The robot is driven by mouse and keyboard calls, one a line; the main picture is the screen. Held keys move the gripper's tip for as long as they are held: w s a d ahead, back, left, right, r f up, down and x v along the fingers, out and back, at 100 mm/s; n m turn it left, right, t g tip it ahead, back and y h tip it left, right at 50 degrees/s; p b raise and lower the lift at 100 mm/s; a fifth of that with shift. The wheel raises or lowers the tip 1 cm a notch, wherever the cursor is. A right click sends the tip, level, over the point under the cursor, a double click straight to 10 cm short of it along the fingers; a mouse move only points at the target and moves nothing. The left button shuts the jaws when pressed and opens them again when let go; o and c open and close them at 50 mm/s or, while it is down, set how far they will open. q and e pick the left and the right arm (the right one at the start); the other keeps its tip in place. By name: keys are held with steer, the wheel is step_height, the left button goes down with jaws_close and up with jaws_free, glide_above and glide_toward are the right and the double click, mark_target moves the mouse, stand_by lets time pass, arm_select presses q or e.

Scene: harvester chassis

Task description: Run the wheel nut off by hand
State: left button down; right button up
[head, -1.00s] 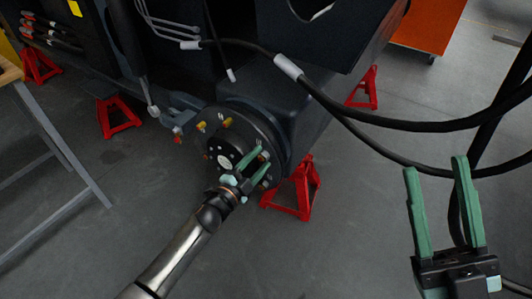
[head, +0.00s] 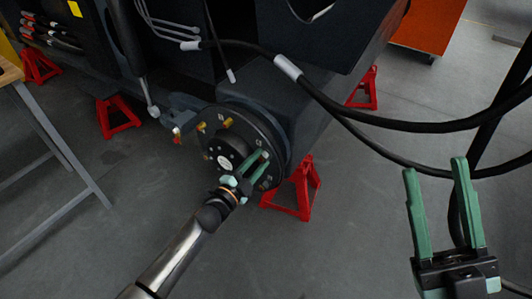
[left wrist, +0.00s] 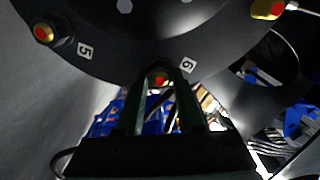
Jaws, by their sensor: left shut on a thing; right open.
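The wheel hub (head: 218,143) is a dark round disc on the chassis, with studs around its face. My left gripper (head: 264,158) is at the hub's lower right edge. In the left wrist view its green fingers (left wrist: 160,75) are shut on a red-tipped wheel nut or stud (left wrist: 160,81), beside a label that looks like 6. The fingers hide most of it, so I cannot tell how far along the stud the nut sits. Another yellow and red stud end (left wrist: 44,32) shows by label 5. My right gripper (head: 437,205) is open and empty, away from the hub.
A red jack stand (head: 300,190) stands right behind the hub. Black hoses (head: 400,124) cross at the right, above my right gripper. A grey-legged table (head: 60,140) stands at the left. The floor in front is clear.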

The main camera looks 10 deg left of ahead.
stand_by(0.4)
arm_select(q)
steer(key=shift+r+n+p, duration=0.1)
steer(key=shift+n+p, duration=0.3)
steer(key=shift+p, duration=0.05)
steer(key=n+p, duration=0.3)
steer(key=n, duration=0.3)
steer(key=shift+s+r, duration=0.1)
steer(key=n+p, duration=0.1)
steer(key=n, duration=0.5)
steer(key=shift+a, duration=0.1)
steer(key=n, duration=0.6)
steer(key=shift+s+f, duration=0.1)
steer(key=shift+f, duration=0.2)
steer(key=n, duration=0.6)
steer(key=shift+s+f, duration=0.1)
